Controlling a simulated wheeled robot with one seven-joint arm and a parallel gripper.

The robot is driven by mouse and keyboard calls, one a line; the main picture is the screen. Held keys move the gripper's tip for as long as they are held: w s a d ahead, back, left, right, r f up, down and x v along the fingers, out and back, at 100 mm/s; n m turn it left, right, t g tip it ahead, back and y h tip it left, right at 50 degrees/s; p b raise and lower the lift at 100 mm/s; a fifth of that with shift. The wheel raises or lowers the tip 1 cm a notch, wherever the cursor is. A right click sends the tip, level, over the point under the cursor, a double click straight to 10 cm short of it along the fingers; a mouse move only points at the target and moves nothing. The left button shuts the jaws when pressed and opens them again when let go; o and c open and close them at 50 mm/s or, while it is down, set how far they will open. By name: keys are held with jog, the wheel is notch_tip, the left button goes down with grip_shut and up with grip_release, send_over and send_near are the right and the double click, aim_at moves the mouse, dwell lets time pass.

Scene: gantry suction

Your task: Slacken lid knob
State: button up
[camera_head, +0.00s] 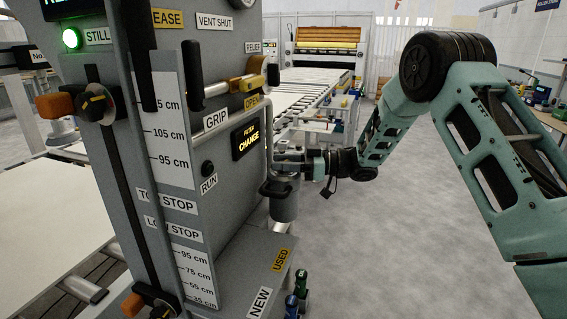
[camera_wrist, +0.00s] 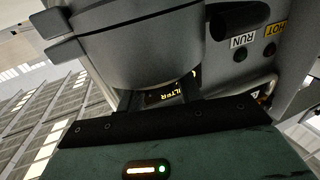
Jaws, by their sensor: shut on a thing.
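A grey filter canister (camera_head: 284,208) with a dark handle (camera_head: 274,189) hangs on the right side of the grey machine column. My gripper (camera_head: 286,161) reaches in from the right at the canister's top and is shut on the lid knob there. The knob itself is mostly hidden by the fingers. In the wrist view the rounded grey canister (camera_wrist: 125,48) fills the upper middle, close to the gripper body. My gripper (camera_wrist: 160,100) shows there only in part, and its grip is hard to see.
The floor to the right is clear.

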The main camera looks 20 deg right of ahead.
jog(key=o, duration=1)
jog(key=b+v, duration=0.4)
jog(key=v, duration=1.3)
jog(key=shift+s+d, duration=0.1)
jog(key=shift+d, duration=0.1)
jog(key=shift+c, duration=0.2)
